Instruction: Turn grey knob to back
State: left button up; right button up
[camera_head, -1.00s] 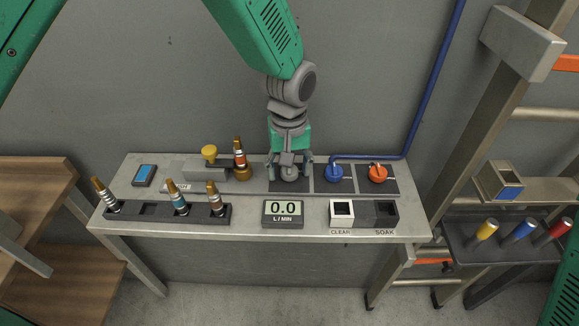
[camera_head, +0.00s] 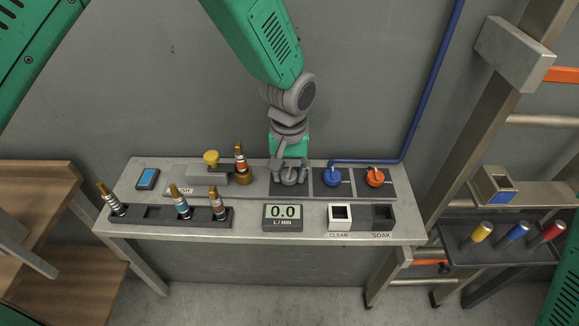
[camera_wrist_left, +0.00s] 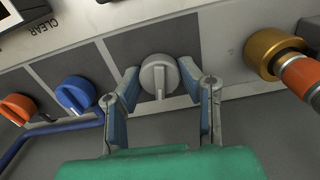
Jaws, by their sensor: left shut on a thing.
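The grey knob (camera_head: 289,176) sits on a dark square plate at the back of the bench, left of the blue knob (camera_head: 332,176) and orange knob (camera_head: 375,177). In the left wrist view, the grey knob (camera_wrist_left: 159,75) shows its raised ridge running roughly up and down the picture. My left gripper (camera_head: 289,170) comes down over it from above, with one finger on each side, shut on the knob. The same gripper (camera_wrist_left: 165,88) shows blue-lined fingers flanking the knob in the wrist view. My right gripper is not in view.
A brass fitting with an orange-banded hose end (camera_head: 241,165) stands left of the knob. A display (camera_head: 282,217) reads 0.0 L/MIN in front. A blue pipe (camera_head: 425,105) runs up the wall. A rack (camera_head: 200,217) holds several nozzles at the front left.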

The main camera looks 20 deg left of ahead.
aim_at(290, 170)
pick_arm(q)
jog(key=m+p, duration=0.2)
jog(key=m, duration=0.2)
jog(key=shift+r+m+p, duration=0.15)
jog(key=shift+m+p, duration=0.15)
jog(key=shift+p, duration=0.05)
jog(key=shift+w+d+m+p, duration=0.1)
jog(key=shift+m+p, duration=0.85)
jog(key=shift+m, duration=1.35)
jog(key=o, duration=1.1)
jog(key=shift+r, duration=0.1)
notch_tip(290, 170, up, 12)
jog(key=shift+f, duration=0.25)
